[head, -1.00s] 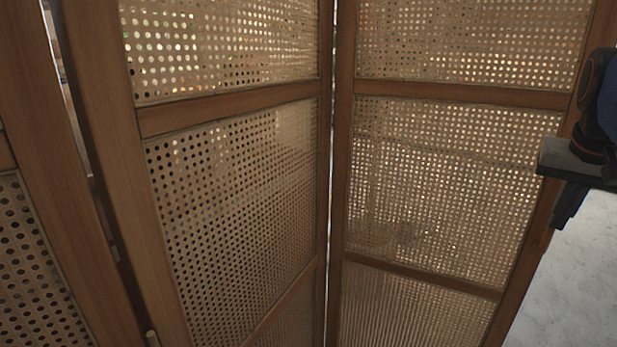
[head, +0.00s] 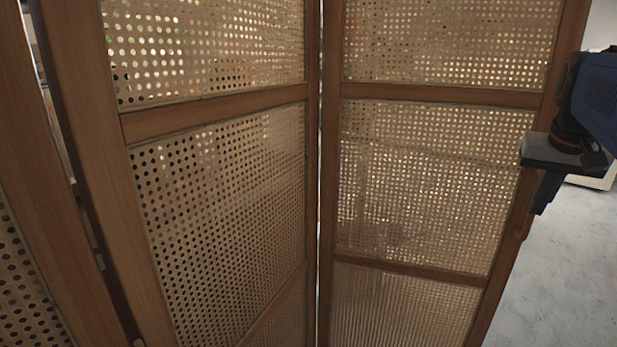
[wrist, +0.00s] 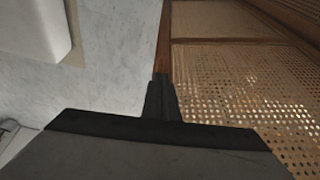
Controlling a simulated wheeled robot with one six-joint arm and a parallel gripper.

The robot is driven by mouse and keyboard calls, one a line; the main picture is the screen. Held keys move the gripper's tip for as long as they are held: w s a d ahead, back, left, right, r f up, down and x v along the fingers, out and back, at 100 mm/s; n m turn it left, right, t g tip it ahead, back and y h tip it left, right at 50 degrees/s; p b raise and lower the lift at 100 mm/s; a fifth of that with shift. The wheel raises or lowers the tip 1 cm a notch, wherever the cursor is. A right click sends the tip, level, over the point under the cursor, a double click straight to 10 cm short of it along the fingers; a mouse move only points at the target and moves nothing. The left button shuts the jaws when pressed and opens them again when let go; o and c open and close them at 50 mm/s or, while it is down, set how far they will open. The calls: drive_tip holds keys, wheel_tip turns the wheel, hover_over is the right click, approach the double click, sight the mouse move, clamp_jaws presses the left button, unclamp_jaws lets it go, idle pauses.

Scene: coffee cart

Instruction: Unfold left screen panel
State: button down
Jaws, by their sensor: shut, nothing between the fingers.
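A folding screen with wooden frames and perforated cane fills the head view. Its right panel (head: 430,190) and middle panel (head: 220,195) meet at a vertical seam at an angle. Part of another panel (head: 20,290) shows at the far left. I cannot tell which panel the task calls left. My gripper (head: 543,195) is shut and empty, pointing down beside the outer edge of the right panel. In the wrist view, the shut fingers (wrist: 161,95) overlap a panel's wooden edge, with the cane (wrist: 235,80) to the right. Whether they touch the wood is unclear.
Pale marbled floor (head: 565,265) is open to the right of the screen. A white object (wrist: 25,28) stands on the floor at the upper left of the wrist view. A narrow gap separates the far-left and middle panels.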

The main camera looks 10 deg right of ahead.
sight(521, 181)
drive_tip(key=w+d+n, duration=0.1)
drive_tip(key=w, duration=0.2)
drive_tip(key=w+d, duration=0.2)
drive_tip(key=w, duration=0.1)
drive_tip(key=w+d+n+y, duration=0.1)
drive_tip(key=w+d, duration=0.1)
drive_tip(key=w, duration=0.1)
drive_tip(key=shift+w+d+n, duration=0.25)
drive_tip(key=shift+w+n, duration=0.05)
drive_tip(key=shift+w, duration=0.1)
drive_tip(key=w+d+n+t+y, duration=0.1)
drive_tip(key=w+n, duration=0.6)
drive_tip(key=w, duration=2.4)
drive_tip(key=shift+w+d+r+n+y, duration=0.25)
drive_tip(key=shift+d+y, duration=0.3)
drive_tip(key=shift+y, duration=0.35)
drive_tip(key=shift+r, duration=0.1)
drive_tip(key=v, duration=1.7)
drive_tip(key=shift+s+d, duration=0.2)
drive_tip(key=shift+s, duration=0.15)
